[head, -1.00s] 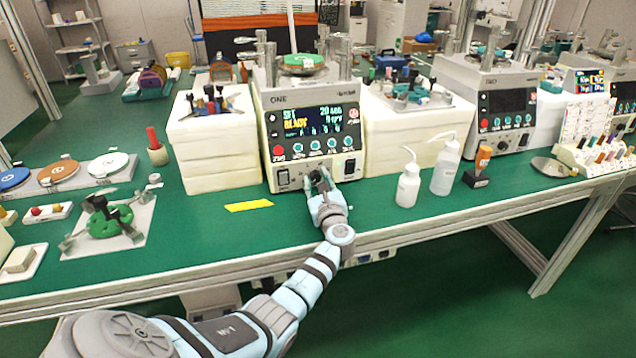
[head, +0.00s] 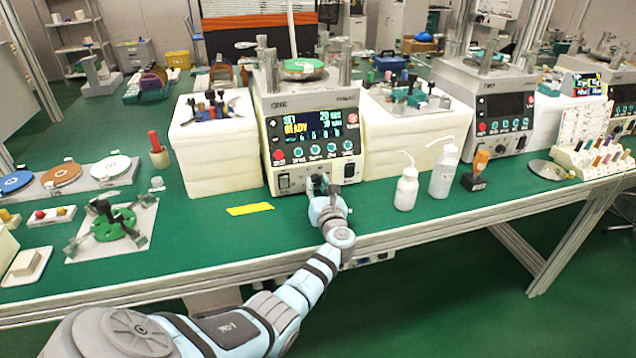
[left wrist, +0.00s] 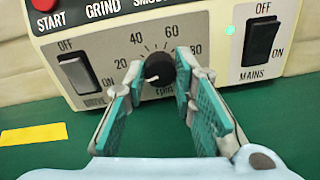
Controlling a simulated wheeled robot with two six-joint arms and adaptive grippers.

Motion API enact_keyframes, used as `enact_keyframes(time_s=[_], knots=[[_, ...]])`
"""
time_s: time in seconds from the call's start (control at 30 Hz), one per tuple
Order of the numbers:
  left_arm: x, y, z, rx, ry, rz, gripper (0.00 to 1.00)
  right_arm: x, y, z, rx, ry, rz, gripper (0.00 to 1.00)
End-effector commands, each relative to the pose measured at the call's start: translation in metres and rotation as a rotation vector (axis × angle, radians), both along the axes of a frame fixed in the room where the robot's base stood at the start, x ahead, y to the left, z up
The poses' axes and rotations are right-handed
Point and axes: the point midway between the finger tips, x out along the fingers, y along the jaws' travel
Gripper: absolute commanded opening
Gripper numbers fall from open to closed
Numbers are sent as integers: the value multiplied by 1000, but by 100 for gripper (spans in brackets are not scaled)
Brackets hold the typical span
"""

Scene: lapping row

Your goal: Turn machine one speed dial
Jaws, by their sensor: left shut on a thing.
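Machine one (head: 262,150) stands on the green bench with its lit screen (head: 312,125) showing a SET line that seems to read 20 and a READY line. Its black speed dial (left wrist: 160,70) sits low on the front panel inside a 20 to 80 rpm scale. The dial's white mark points to the lower left, near the 20 side. My left gripper (left wrist: 161,82) is shut on the dial, one teal-padded finger on each side. It also shows in the head view (head: 318,185), where it hides the dial. My right gripper is not in view.
A drive switch (left wrist: 78,73) is left of the dial and a mains switch (left wrist: 262,42) is right of it. Two white bottles (head: 406,188) stand to the right. A yellow strip (head: 250,209) lies flat on the left. White blocks (head: 215,175) flank the machine.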

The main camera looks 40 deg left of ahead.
Motion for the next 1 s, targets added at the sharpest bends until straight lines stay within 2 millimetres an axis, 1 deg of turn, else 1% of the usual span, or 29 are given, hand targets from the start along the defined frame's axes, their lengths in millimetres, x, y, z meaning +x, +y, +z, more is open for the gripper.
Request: enact_keyframes(time_s=[0.1, 0.4, 0.93, 0.97, 1.0], knots=[[0, 0, 2, 45, 66, 0, 0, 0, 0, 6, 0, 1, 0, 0], [0, 0, 1, 127, 184, 1, 0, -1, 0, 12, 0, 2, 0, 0], [-1, 0, -1, 146, 212, 1, 0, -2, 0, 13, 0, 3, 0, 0], [-1, 0, -1, 146, 212, 2, 26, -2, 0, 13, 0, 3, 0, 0], [-1, 0, -1, 146, 212, 1, 32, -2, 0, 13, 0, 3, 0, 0]])
